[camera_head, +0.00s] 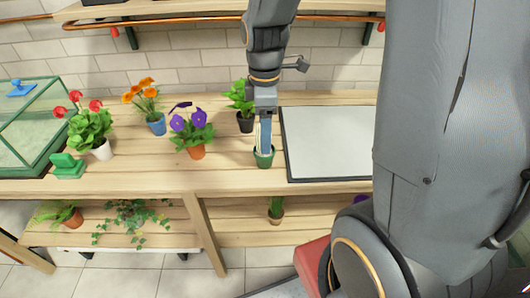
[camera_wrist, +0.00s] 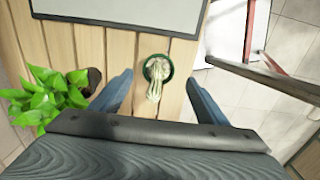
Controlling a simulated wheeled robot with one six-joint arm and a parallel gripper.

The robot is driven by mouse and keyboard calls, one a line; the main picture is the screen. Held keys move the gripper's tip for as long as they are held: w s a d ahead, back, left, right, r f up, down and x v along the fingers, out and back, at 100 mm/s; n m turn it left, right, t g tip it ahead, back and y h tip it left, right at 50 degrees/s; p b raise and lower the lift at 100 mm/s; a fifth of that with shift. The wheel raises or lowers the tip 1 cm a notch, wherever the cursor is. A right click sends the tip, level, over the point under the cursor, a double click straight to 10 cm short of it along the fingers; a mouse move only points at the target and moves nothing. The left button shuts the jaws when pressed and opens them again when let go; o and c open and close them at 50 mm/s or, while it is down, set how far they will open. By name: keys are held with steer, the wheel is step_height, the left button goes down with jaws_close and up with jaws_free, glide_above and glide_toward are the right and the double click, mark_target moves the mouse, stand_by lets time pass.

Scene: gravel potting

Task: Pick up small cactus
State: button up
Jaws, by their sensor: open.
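The small cactus (camera_wrist: 154,88) is pale green and stands in a dark green pot (camera_wrist: 168,72) on the wooden table. In the head view the pot (camera_head: 264,161) is near the table's front edge, and my gripper hides most of the cactus. My gripper (camera_head: 264,146) points down over the pot. In the wrist view my gripper (camera_wrist: 158,78) is open, with one blue-grey finger on each side of the cactus. The fingers look apart from it; their exact height against the pot is hard to tell.
A white board with a dark frame (camera_head: 330,143) lies just right of the pot. A leafy plant in a black pot (camera_head: 245,122) stands close behind, left. Purple flowers (camera_head: 192,130) are further left. A lower shelf (camera_head: 230,226) holds more plants.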

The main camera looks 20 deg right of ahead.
steer(key=shift+w+f+p, duration=0.1)
steer(key=shift+f+p, duration=0.5)
steer(key=shift+f, duration=2.6)
steer(key=c, duration=1.2)
steer(key=shift+r, duration=0.15)
